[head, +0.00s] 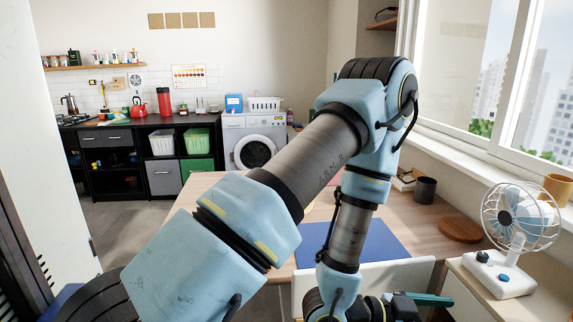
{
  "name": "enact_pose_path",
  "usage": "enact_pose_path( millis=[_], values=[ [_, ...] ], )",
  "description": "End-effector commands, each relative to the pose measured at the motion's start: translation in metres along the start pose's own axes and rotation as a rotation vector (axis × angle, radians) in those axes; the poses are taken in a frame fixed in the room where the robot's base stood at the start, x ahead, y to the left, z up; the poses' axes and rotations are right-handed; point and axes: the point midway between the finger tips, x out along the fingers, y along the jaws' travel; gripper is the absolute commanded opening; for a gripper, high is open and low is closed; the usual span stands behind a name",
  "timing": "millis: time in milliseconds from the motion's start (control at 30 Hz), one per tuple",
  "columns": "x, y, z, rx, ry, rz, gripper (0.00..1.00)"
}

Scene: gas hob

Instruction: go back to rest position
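My arm rises from the lower left, bends at an elbow near the window and comes down to the bottom edge of the head view. Its end, with dark parts and a teal bar (428,299), is low in front of the white chair back (400,274). The fingertips cannot be made out, so I cannot tell whether my gripper is open or holds anything. The gas hob (76,119) is far off at the back left, with a metal moka pot (69,104) on it.
A wooden table (200,188) with a blue mat (378,240) lies behind my arm. A white fan (515,225) stands on the right ledge, near a dark mug (425,189) and a round board (460,229). A washing machine (255,140) stands behind. Floor (125,218) is clear at left.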

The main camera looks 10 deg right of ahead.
Motion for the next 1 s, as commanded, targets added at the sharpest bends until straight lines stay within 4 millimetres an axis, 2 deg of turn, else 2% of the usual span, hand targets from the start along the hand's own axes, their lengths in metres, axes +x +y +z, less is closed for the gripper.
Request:
enact_pose_path(
  millis=[167, 367, 467, 533, 667, 700, 767, 800, 867, 900, 1000],
  values=[
    [-0.006, -0.028, 0.005, 0.018, -0.087, -0.057, 1.00],
    [-0.026, -0.076, 0.015, 0.021, -0.237, -0.165, 1.00],
    [-0.046, -0.107, 0.020, 0.006, -0.335, -0.246, 1.00],
    [-0.067, -0.132, 0.024, -0.016, -0.417, -0.318, 1.00],
    [-0.127, -0.181, 0.027, -0.106, -0.592, -0.495, 1.00],
    [-0.149, -0.193, 0.028, -0.146, -0.645, -0.553, 1.00],
    [-0.184, -0.207, 0.027, -0.217, -0.718, -0.640, 1.00],
    [-0.208, -0.213, 0.026, -0.269, -0.764, -0.697, 1.00],
    [-0.244, -0.218, 0.023, -0.360, -0.826, -0.784, 1.00],
    [-0.269, -0.219, 0.020, -0.428, -0.865, -0.840, 1.00],
    [-0.327, -0.209, 0.010, -0.623, -0.940, -0.977, 1.00]
  ],
)
